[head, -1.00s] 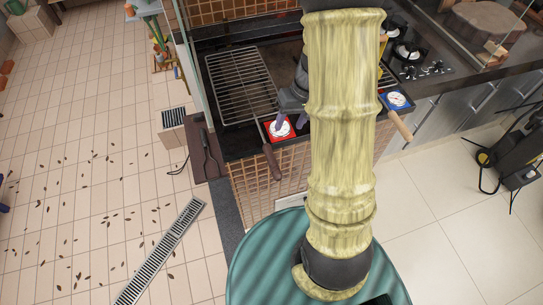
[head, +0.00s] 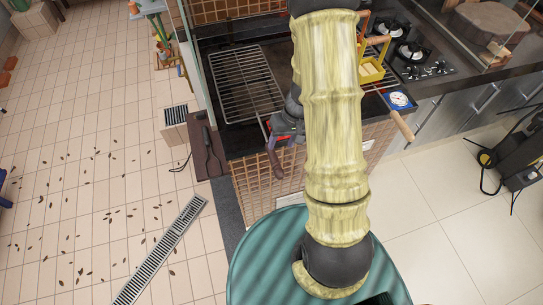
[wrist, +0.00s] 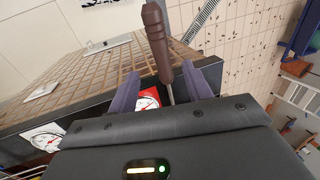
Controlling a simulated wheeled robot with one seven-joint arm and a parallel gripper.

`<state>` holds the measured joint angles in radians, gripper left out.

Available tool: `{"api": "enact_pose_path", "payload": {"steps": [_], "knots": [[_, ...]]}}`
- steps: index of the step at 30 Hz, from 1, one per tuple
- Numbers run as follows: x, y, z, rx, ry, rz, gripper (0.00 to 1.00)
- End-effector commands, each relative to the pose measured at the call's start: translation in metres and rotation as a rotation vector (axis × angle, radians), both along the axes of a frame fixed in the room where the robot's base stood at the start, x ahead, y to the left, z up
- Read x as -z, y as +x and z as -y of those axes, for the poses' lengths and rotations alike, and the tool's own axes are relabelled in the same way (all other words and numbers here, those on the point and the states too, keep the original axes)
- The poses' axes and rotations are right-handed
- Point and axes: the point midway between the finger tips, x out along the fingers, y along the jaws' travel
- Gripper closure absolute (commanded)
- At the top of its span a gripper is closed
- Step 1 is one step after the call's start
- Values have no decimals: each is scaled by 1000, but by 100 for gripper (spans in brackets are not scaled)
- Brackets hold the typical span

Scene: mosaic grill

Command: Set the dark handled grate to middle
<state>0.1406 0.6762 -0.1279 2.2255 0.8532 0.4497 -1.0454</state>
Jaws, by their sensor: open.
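The wire grate (head: 243,88) lies at the left side of the grill, and a dark brown handle (head: 273,162) sticks out past the grill's front edge below it. My gripper (head: 287,138) is over the front edge at this handle. In the wrist view the dark handle (wrist: 155,38) runs between the two purple fingers of my open gripper (wrist: 170,75). Gaps show beside its thin metal shaft, so the fingers are not closed on it. The arm hides the grill's middle and part of the grate's right side.
A red-framed gauge (wrist: 147,100) sits on the grill front behind the handle. A blue-framed gauge (head: 399,99) and a light wooden handle (head: 403,126) are at the right. A yellow caddy (head: 372,70) stands on the grill. A dark side board (head: 207,160) lies left.

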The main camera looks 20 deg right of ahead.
Motion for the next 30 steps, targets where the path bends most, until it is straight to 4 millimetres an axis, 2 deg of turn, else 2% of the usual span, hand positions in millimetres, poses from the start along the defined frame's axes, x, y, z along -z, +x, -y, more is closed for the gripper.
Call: {"api": "enact_pose_path", "payload": {"steps": [6,13,18,26,30], "knots": [[37,0,-12,-5,2,-3,50],[69,0,-24,-12,1,-1,50],[79,1,-27,-14,0,1,50],[79,1,-27,-14,0,1,50],[79,1,-26,-11,0,1,78]]}}
